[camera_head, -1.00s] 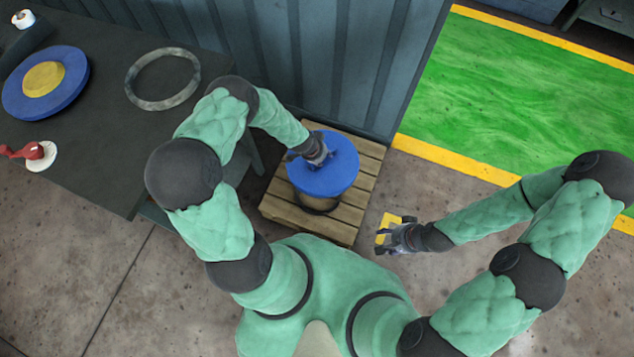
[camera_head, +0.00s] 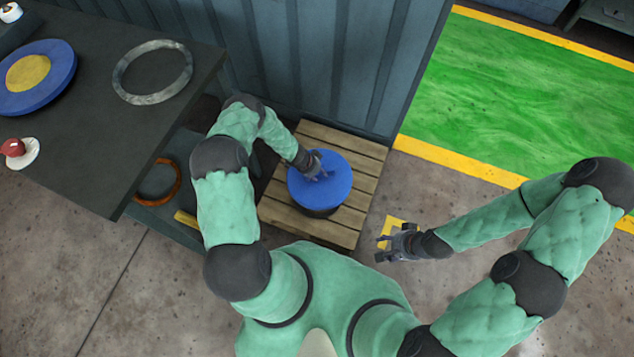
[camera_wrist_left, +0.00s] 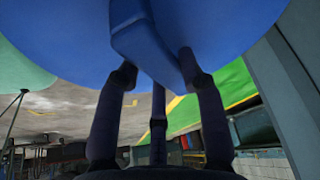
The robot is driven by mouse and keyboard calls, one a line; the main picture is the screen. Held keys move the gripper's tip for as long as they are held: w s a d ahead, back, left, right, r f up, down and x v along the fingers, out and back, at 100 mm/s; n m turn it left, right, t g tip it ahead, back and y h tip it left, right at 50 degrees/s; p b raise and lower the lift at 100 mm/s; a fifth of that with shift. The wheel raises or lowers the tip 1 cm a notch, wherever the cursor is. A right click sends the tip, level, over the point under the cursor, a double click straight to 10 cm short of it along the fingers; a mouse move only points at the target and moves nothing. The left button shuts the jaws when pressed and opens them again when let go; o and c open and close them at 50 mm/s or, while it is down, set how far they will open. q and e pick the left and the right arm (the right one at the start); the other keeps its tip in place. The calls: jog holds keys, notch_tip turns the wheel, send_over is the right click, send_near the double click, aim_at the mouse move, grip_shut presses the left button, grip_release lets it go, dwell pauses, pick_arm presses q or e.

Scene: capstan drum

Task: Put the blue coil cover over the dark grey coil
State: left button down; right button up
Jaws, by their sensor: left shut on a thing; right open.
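The blue coil cover (camera_head: 334,183) sits low over the coil on the wooden pallet in the head view. Only a thin dark band of the coil (camera_head: 318,212) shows below the cover's near edge; the rest is hidden. My left gripper (camera_head: 318,172) is on top of the cover, shut on its handle. In the left wrist view the fingers close on the blue handle (camera_wrist_left: 150,45), with the cover's blue face around it. My right gripper (camera_head: 388,245) is open and empty, off to the right of the pallet, above the floor.
The wooden pallet (camera_head: 351,226) stands against a dark ribbed wall (camera_head: 330,60). A dark table (camera_head: 105,130) at the left holds a grey ring (camera_head: 152,72), a blue disc with a yellow centre (camera_head: 62,83) and a red item. An orange ring (camera_head: 158,183) lies on the shelf below.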

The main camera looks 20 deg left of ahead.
aim_at(304, 180)
pick_arm(q)
jog(key=shift+m, duration=0.8)
jog(key=shift+s+a+f+b, duration=0.1)
jog(key=shift+f+b, duration=1.2)
jog(key=shift+f, duration=3.05)
jog(key=shift+s+a+f+b, duration=0.1)
jog(key=shift+f+b, duration=1.15)
jog(key=shift+f, duration=3.05)
jog(key=shift+f, duration=0.35)
jog(key=c, duration=0.7)
grip_release()
jog(key=shift+s, duration=0.1)
jog(key=shift+a, duration=0.1)
jog(key=shift+w+v, duration=0.15)
jog(key=shift+v, duration=2.85)
jog(key=shift+w+v, duration=0.15)
jog(key=shift+v, duration=2.85)
jog(key=shift+a, duration=0.1)
